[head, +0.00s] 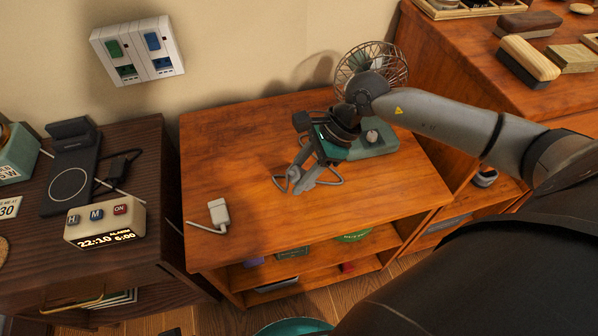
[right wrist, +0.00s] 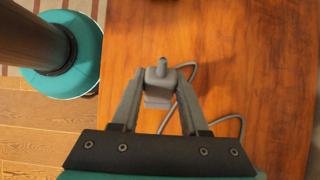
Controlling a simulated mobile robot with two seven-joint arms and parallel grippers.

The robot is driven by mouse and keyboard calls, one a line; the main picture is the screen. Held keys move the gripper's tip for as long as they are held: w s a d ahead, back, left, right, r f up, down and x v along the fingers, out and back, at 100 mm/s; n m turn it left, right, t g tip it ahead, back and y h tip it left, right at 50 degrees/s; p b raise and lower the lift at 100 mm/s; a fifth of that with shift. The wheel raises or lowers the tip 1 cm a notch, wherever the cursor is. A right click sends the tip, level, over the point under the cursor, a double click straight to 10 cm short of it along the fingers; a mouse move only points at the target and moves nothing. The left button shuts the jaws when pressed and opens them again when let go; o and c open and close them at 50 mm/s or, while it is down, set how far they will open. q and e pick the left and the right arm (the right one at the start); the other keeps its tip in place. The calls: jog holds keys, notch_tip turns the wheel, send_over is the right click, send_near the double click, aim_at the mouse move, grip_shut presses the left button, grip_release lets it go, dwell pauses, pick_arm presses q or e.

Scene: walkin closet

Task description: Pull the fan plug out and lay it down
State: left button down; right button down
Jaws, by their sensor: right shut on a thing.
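My right gripper (head: 299,180) is over the wooden low cabinet top (head: 237,165). In the right wrist view its fingers (right wrist: 160,104) are shut on a grey plug (right wrist: 159,84), with the prong end pointing away from the gripper. A grey cable loops beside the plug. In the head view the plug is small and partly hidden by the fingers; I cannot tell whether it touches the wood. The fan (head: 398,65), with a wire cage and green base (head: 378,147), stands behind the gripper, partly covered by my arm. My left gripper is not in view.
A two-part wall outlet (head: 138,50) with green and blue switches is at upper left. A white plug (head: 218,211) with a cable lies on the cabinet top. A dark side table at left holds a clock (head: 104,221) and a charging stand (head: 70,170).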

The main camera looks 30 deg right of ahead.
jog(key=shift+f+b, duration=1.5)
jog(key=shift+f, duration=0.3)
jog(key=shift+c, duration=1.7)
grip_release()
jog(key=shift+d+r, duration=0.1)
jog(key=p+v, duration=0.5)
jog(key=v, duration=1)
